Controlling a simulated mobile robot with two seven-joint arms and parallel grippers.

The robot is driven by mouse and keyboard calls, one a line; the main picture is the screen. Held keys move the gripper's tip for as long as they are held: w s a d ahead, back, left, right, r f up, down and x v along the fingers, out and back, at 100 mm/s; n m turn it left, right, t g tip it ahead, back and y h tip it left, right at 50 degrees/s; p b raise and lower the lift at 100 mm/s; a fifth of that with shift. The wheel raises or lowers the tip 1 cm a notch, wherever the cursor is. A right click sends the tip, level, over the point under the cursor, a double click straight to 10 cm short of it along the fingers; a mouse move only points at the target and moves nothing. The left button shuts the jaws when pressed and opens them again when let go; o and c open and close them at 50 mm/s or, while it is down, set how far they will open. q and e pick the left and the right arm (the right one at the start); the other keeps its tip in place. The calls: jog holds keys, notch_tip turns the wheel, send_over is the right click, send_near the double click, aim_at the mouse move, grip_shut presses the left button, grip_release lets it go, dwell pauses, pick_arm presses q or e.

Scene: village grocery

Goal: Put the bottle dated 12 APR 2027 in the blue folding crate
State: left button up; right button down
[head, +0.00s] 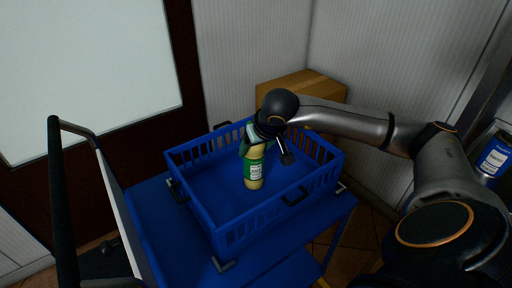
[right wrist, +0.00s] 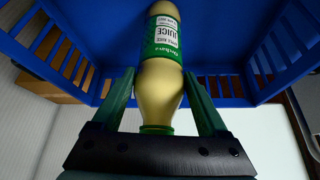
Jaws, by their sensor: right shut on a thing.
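A pale yellow juice bottle with a green label (head: 254,171) is held upright, or nearly so, over the inside of the blue folding crate (head: 228,232). My right gripper (head: 256,143) is shut on the bottle's upper part. In the right wrist view the bottle (right wrist: 160,92) sits between the two green fingers (right wrist: 161,103), with its green cap towards the palm. I cannot tell whether the bottle's base touches the crate floor. The crate wall also shows in the right wrist view (right wrist: 297,40). My left gripper is not in view.
The crate stands on a blue cart (head: 150,213) with a dark handle at the left. A cardboard box (head: 300,84) is behind the crate. A blue labelled can (head: 493,160) is at the far right. The crate floor around the bottle looks empty.

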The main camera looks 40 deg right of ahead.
grip_release()
jog(key=shift+f, duration=0.1)
jog(key=p+v, duration=0.1)
jog(key=v, duration=1.1)
jog(key=shift+p, duration=0.3)
